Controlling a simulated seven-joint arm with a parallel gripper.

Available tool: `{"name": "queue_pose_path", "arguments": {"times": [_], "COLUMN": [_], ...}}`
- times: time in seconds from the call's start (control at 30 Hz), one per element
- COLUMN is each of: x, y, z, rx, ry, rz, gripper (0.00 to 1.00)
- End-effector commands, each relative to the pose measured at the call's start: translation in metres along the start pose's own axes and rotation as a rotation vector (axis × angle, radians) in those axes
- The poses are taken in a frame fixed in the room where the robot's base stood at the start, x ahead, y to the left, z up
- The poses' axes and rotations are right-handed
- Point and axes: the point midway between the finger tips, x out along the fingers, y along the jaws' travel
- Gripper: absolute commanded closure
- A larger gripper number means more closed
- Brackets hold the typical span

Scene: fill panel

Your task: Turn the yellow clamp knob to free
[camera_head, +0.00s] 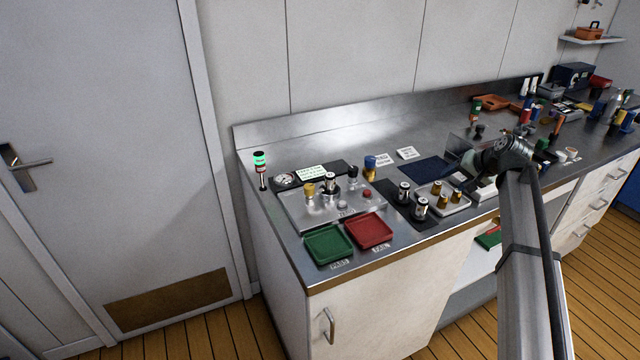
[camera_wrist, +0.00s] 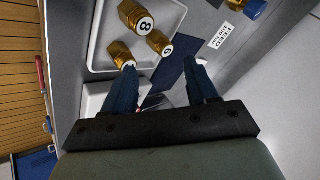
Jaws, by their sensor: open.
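The yellow clamp knob (camera_head: 309,188) stands at the left of a grey metal fixture plate (camera_head: 297,213) on the steel bench; its setting is too small to read. Beside it on the plate stand a silver cylinder with a dark top (camera_head: 330,183), a dark knob (camera_head: 352,174) and a red button (camera_head: 367,193). My gripper (camera_head: 453,172) is well to the right of the knob, above the bench near a small parts tray. In the wrist view my gripper (camera_wrist: 162,78) has its two dark blue fingers apart with nothing held between them. The knob is not in the wrist view.
A green tray (camera_head: 327,262) and a red tray (camera_head: 388,243) lie in front of the plate. A parts tray (camera_wrist: 98,62) holds brass pieces (camera_wrist: 137,17). A green-lit lamp (camera_head: 260,167) and a gauge (camera_head: 284,180) stand behind left.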

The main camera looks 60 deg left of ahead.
Motion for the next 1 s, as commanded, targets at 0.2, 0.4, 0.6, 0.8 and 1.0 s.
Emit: {"name": "queue_pose_path", "arguments": {"times": [0.2, 0.4, 0.6, 0.8, 1.0], "x": [0.025, 0.033, 0.030, 0.017, 0.006], "y": [-0.105, -0.197, -0.285, -0.357, -0.394], "z": [0.030, 0.067, 0.109, 0.149, 0.172], "rx": [-0.338, -0.644, -0.934, -1.166, -1.285], "ry": [-0.175, -0.337, -0.498, -0.637, -0.716], "rz": [0.055, 0.096, 0.128, 0.150, 0.159], "gripper": [0.42, 0.42, 0.42, 0.42, 0.42]}}
